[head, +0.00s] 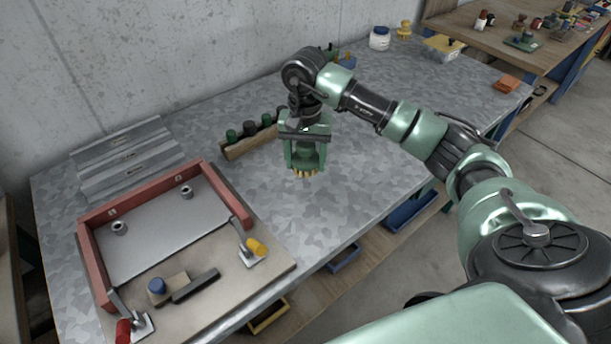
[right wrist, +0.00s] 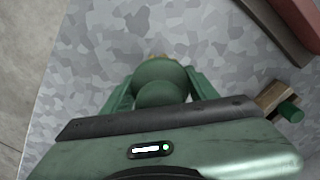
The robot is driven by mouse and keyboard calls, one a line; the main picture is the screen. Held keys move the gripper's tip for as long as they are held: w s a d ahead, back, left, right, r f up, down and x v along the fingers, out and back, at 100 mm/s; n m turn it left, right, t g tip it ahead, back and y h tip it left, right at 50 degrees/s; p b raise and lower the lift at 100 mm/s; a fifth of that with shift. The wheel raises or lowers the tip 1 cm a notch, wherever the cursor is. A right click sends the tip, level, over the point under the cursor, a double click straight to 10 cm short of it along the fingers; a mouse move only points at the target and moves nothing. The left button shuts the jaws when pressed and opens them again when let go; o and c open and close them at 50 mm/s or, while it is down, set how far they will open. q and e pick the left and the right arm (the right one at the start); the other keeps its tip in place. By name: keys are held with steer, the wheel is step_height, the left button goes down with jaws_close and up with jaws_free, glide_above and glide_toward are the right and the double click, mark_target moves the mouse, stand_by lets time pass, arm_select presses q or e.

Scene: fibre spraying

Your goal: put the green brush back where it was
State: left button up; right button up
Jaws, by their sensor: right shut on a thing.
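My right gripper (head: 305,166) is shut on the green brush (head: 306,156), which hangs upright between its fingers with pale bristles pointing down. The bristles are close to the grey table top; I cannot tell whether they touch it. In the right wrist view the round green top of the brush (right wrist: 160,80) sits between both fingers. A wooden rack (head: 238,152) with green and dark knobs stands just left of and behind the gripper; part of it is hidden by the gripper. The left gripper is not in view.
A red-framed mould (head: 92,262) with toggle clamps lies on a board at left. Stacked grey bars (head: 125,160) lie behind it. A white jar (head: 379,38), a yellow brush (head: 404,28) and an orange block (head: 508,84) stand farther back. The table right of the brush is mostly clear.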

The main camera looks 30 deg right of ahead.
mark_target(305, 188)
step_height(305, 188, down, 3)
steer(key=shift+r, duration=0.15)
step_height(305, 188, down, 4)
steer(key=shift+a+p, duration=0.1)
steer(key=shift+p, duration=0.55)
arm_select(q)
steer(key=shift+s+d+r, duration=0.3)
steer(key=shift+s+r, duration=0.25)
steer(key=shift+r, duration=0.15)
arm_select(e)
steer(key=shift+f, duration=0.25)
steer(key=o, duration=1.3)
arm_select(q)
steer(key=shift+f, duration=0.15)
